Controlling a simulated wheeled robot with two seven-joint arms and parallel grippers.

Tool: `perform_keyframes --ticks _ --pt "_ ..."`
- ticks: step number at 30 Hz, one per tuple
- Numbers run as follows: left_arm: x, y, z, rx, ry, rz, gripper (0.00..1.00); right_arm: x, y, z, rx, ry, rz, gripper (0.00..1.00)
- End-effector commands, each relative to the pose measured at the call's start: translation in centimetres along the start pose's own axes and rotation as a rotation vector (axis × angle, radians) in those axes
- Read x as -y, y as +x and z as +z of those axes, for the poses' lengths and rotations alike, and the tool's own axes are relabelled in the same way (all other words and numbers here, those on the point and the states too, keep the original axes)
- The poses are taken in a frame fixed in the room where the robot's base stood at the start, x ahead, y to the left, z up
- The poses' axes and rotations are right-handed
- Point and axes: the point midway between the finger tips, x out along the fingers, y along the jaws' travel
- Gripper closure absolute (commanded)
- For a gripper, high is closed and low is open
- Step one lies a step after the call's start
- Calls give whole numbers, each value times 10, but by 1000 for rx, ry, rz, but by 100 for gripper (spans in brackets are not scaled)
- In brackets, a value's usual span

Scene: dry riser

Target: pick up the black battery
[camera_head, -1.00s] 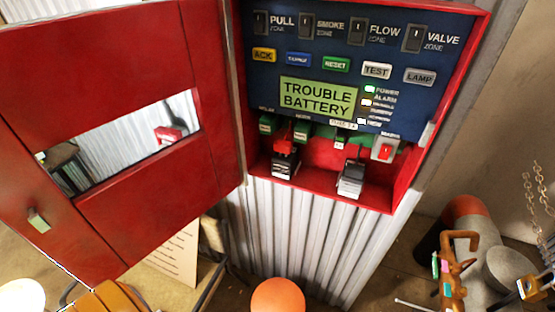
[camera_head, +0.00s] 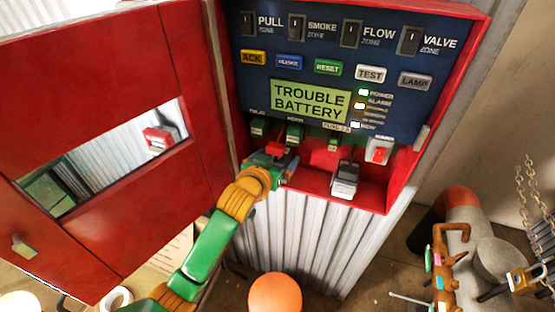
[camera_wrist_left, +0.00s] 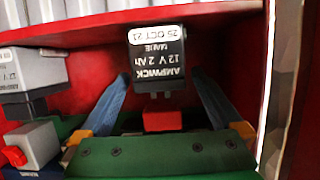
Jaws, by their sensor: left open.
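The black battery (camera_wrist_left: 158,62), with a white date label and "12 V 2 Ah" lettering, is at the top middle of the left wrist view. My left gripper (camera_wrist_left: 158,88) is open, with one blue finger on each side of the battery's terminal end; I cannot tell whether they touch it. A red connector (camera_wrist_left: 162,120) lies just below the battery's terminals. In the head view my left gripper (camera_head: 286,168) is inside the red cabinet's lower shelf and hides most of the battery. My right gripper is not in view.
A second, grey battery (camera_head: 345,178) stands to the right on the red shelf (camera_head: 374,196); a red mains switch (camera_head: 379,151) is above it. The open red door (camera_head: 120,200) is left of my arm. The panel (camera_head: 345,60) reads "TROUBLE BATTERY". An orange ball-like object (camera_head: 275,294) is below.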

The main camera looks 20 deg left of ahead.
Motion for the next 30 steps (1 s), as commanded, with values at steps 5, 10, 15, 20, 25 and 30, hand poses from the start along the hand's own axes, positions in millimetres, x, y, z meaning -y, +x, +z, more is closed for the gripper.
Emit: perform_keyframes --ticks 5,10,15,20,25,30 --pt "0 16 0 -1 0 1 0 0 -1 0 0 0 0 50" --pt "0 17 0 -1 0 1 0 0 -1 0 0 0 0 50" --pt "0 16 0 -1 0 1 40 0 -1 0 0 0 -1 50" --pt "0 16 0 -1 0 1 84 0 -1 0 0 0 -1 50" --pt "0 16 0 -1 1 1 100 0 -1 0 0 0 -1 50" --pt "0 16 -2 -5 1 1 100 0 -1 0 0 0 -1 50"
